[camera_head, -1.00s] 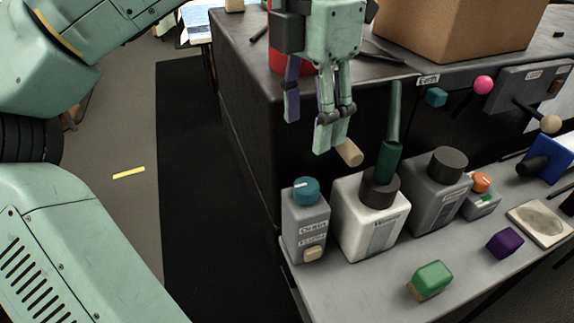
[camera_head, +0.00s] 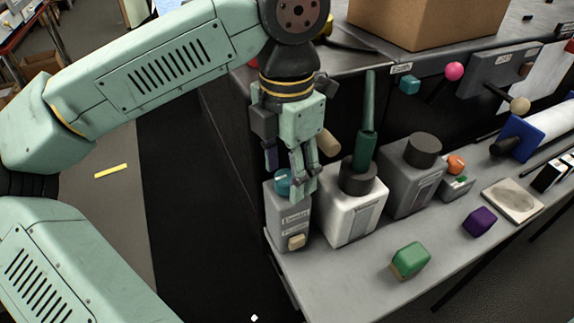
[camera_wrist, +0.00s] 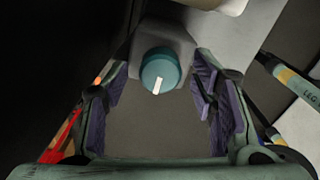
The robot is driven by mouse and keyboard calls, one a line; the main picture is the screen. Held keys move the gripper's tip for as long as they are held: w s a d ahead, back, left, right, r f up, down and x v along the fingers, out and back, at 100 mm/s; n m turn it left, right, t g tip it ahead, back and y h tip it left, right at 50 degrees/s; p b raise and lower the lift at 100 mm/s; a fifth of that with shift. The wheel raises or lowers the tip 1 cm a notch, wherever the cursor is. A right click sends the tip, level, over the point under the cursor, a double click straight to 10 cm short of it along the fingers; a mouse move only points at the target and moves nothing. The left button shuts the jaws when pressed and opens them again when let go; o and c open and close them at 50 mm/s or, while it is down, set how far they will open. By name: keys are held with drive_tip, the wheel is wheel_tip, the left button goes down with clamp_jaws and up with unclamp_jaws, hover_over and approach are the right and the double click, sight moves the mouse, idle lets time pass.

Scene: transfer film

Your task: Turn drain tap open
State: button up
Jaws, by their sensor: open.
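The drain tap is a teal knob (camera_head: 282,182) with a white mark on top of a grey box (camera_head: 289,222) labelled "Drain". In the head view my gripper (camera_head: 288,190) hangs fingers-down over this box and partly hides the knob. In the wrist view the knob (camera_wrist: 160,68) shows between my two purple-padded fingers (camera_wrist: 158,92), toward the far end of the gap. Its white mark points toward the bottom of that picture. The fingers are spread, with visible space on both sides of the knob. I cannot tell if a finger touches it.
A white container (camera_head: 351,215) with a green-handled tool (camera_head: 366,140) in its black cap stands close to the right. A dark grey container (camera_head: 408,185) is beyond it. A green block (camera_head: 410,261) and a purple block (camera_head: 480,221) lie on the shelf. The counter side rises behind.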

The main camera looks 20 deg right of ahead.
drive_tip(key=c, duration=1.1)
drive_tip(key=shift+c, duration=0.2)
drive_tip(key=shift+m+b, duration=0.3)
drive_tip(key=shift+m, duration=0.1)
drive_tip(key=m+b, duration=0.1)
drive_tip(key=m, duration=0.2)
drive_tip(key=shift+f+b, duration=0.1)
drive_tip(key=shift+b, duration=0.2)
drive_tip(key=m+b, duration=0.1)
drive_tip(key=m, duration=0.3)
drive_tip(key=shift+m, duration=0.3)
drive_tip(key=m, duration=0.4)
drive_tip(key=shift+r, duration=0.2)
drive_tip(key=m, duration=0.5)
drive_tip(key=shift+p, duration=0.3)
drive_tip(key=shift+m, duration=0.4)
